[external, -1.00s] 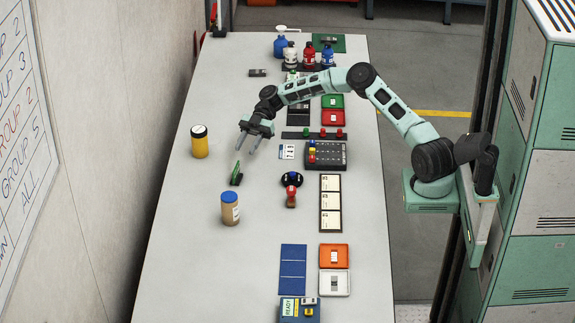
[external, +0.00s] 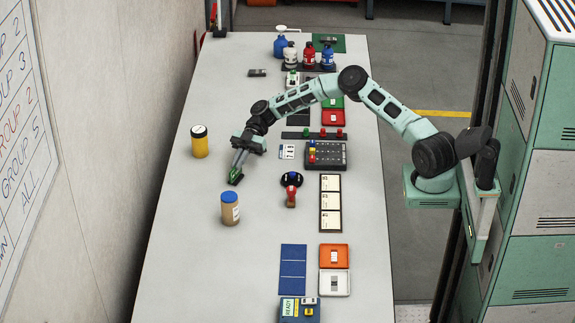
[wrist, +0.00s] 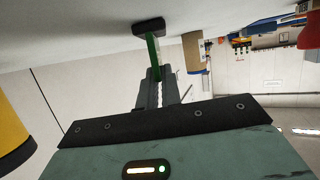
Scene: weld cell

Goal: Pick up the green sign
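The green sign (external: 234,175) is a thin upright panel on a dark foot, standing on the left part of the table. My gripper (external: 238,168) is down at the sign, and its fingers hide part of the panel. In the wrist view the green sign (wrist: 152,50) runs edge-on from its dark foot between the fingertips of my gripper (wrist: 158,75). The fingers are close together on both sides of the panel, with no clear gap showing. The foot appears to rest on the table.
A jar with a blue lid (external: 230,208) stands just in front of the sign. A yellow canister (external: 199,142) stands behind and to the left. A red-handled stamp (external: 291,196) and a round dark holder (external: 292,179) are to the right. The table's left front is clear.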

